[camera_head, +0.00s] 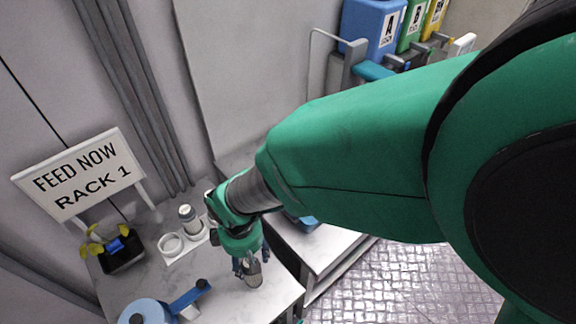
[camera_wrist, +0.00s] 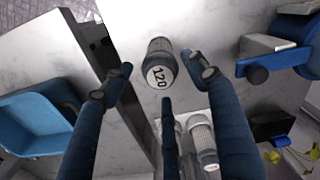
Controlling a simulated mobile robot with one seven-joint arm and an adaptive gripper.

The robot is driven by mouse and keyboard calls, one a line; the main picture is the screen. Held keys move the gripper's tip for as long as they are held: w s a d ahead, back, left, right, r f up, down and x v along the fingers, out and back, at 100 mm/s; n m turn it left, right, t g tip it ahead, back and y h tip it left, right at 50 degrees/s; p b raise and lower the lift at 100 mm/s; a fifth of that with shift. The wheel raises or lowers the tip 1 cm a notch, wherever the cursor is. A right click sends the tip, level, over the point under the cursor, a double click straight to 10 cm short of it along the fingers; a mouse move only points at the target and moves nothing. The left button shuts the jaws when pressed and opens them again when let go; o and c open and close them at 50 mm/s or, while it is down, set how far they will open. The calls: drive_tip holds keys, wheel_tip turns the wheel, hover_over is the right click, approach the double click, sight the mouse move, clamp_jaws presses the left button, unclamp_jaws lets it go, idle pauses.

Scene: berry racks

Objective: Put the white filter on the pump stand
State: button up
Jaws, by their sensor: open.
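A small cylinder with a white end marked 120 (camera_wrist: 159,72) stands on the marble counter near its edge; I take it to be the white filter, and it also shows in the head view (camera_head: 253,275). My gripper (camera_head: 246,262) is over it, pointing down. In the wrist view its dark blue fingers (camera_wrist: 160,64) are spread open around the cylinder; no contact is visible. My gripper hides part of the plate.
A blue round device with a black-knobbed handle (camera_head: 188,298) is at the counter front. A blue tray (camera_wrist: 35,122) lies across the counter's gap.

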drive_tip(key=w+d+r+m+t+y, duration=0.1)
drive_tip(key=w+d+r+m, duration=0.25)
drive_tip(key=d+r, duration=0.6)
drive_tip(key=w+d+r+m+t, duration=0.2)
drive_tip(key=w+d+r+m, duration=0.15)
drive_tip(key=d+r, duration=0.55)
drive_tip(key=s+d+r+m+t, duration=0.1)
drive_tip(key=s+d+r+m, duration=0.2)
drive_tip(key=d+r, duration=0.3)
drive_tip(key=s+d+r+m+t+h, duration=0.1)
drive_tip(key=s+d+r+m, duration=0.3)
drive_tip(key=d, duration=0.6)
wheel_tip(320, 180, up, 2)
drive_tip(key=shift+s+r+t, duration=0.1)
drive_tip(key=shift+s+t, duration=0.2)
drive_tip(key=shift+s, duration=0.3)
drive_tip(key=o, duration=0.6)
drive_tip(key=shift+c, duration=0.2)
